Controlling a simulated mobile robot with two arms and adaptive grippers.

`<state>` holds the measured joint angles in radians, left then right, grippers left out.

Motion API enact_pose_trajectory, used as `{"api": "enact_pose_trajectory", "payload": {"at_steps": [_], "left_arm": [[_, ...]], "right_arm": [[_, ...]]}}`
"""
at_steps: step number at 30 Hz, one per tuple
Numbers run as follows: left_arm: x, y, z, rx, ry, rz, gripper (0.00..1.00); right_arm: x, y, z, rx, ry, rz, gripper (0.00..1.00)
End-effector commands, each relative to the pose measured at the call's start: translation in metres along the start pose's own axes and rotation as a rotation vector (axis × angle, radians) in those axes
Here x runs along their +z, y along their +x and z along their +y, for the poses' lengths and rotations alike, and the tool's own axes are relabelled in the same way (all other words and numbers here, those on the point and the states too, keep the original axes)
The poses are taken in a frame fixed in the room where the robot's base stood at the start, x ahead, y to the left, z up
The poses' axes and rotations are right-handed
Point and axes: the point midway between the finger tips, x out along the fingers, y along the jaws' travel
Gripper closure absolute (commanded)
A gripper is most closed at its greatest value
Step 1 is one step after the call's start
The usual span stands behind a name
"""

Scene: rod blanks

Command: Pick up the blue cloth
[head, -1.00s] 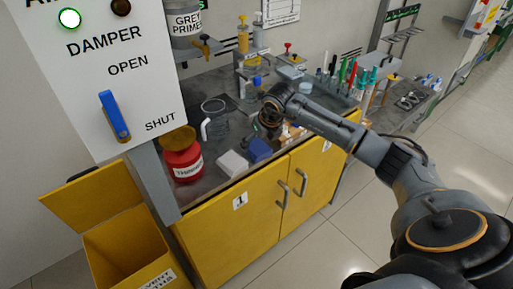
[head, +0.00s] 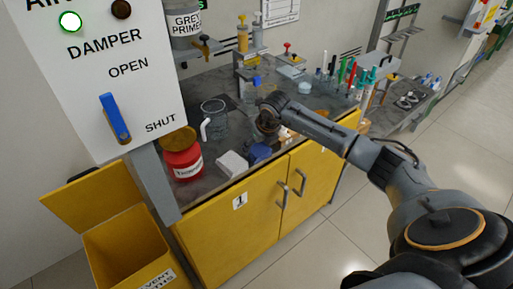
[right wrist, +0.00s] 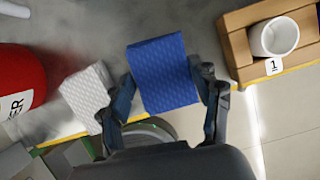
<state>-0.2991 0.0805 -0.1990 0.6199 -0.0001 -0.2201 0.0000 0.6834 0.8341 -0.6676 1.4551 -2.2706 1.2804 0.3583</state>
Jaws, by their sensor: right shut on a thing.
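The blue cloth (right wrist: 162,75) is a folded, quilted block on the grey bench top near its front edge. In the head view the cloth (head: 260,152) is partly hidden by my right gripper (head: 265,132). In the right wrist view the two fingers of my right gripper (right wrist: 167,92) are on either side of the cloth, shut on it. The far part of the cloth sticks out beyond the fingertips. My left gripper is not in view.
A folded white cloth (right wrist: 86,92) lies just left of the blue one. A red thinner can (head: 182,158) stands further left, with a clear jug (head: 214,120) behind. A brown holder with a white cup (right wrist: 275,38) is to the right. Yellow cabinet doors (head: 240,225) are below.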

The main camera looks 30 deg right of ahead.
Motion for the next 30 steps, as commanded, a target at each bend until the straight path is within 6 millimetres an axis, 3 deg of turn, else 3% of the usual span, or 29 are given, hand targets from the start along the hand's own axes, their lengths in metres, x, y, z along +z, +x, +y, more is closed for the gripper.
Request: {"api": "enact_pose_trajectory", "payload": {"at_steps": [5,11,14,19,24,30], "left_arm": [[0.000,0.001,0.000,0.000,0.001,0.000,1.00],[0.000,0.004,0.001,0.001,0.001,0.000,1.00],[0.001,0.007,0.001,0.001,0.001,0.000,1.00],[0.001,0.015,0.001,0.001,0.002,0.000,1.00],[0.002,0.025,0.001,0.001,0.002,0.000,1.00],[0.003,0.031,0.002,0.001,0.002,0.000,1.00]], "right_arm": [[0.003,-0.007,-0.001,-0.001,0.000,-0.002,0.58],[0.013,-0.032,0.000,-0.001,-0.002,-0.005,0.58],[0.004,-0.053,0.004,-0.002,-0.004,-0.003,0.58],[-0.011,-0.104,0.013,-0.003,-0.005,-0.005,0.58],[-0.041,-0.132,0.024,-0.003,-0.004,-0.001,0.58],[-0.064,-0.159,0.034,-0.002,-0.002,-0.002,0.58]]}}
